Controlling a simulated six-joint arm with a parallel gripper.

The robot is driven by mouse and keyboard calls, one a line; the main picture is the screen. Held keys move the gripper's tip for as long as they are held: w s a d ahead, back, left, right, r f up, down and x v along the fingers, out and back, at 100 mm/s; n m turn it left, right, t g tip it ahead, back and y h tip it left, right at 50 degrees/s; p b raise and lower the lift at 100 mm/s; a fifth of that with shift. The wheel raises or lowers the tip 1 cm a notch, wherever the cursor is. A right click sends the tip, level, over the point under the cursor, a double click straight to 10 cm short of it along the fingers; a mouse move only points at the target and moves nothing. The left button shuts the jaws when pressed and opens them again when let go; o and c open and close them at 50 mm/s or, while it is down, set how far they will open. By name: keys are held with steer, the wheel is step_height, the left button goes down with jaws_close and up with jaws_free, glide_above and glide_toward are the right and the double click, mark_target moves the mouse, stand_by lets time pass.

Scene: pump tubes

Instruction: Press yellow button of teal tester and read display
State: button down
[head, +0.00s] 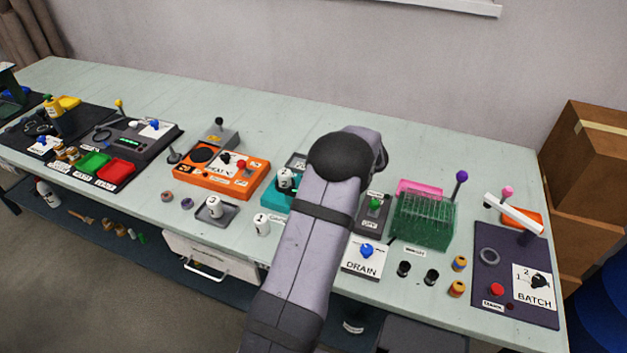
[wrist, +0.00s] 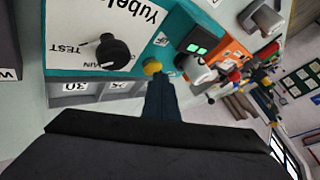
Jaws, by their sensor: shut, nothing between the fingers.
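The teal tester (wrist: 115,75) fills the upper left of the wrist view, with a white label and a black knob (wrist: 114,52) marked TEST. Its yellow button (wrist: 152,66) sticks out near the tester's edge. My gripper (wrist: 163,80) is shut and empty, its tips right by the yellow button; I cannot tell whether they touch. The tester's small dark display (wrist: 196,48) shows green lit marks, too small to read. In the head view, the teal tester (head: 272,195) is mostly hidden behind my arm, as are my gripper and the button.
A white numbered cylinder (head: 285,178) stands at the teal tester. An orange device (head: 215,181) lies to its left. A DRAIN plate with a blue knob (head: 366,251) and a green rack (head: 425,218) lie right of my arm. Numbered white tags (wrist: 68,86) sit beside the tester.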

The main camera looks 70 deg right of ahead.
stand_by(0.4)
steer(key=shift+r, duration=0.45)
step_height(320, 180, up, 6)
steer(key=p, duration=0.2)
stand_by(0.6)
steer(key=shift+w, duration=0.1)
stand_by(0.5)
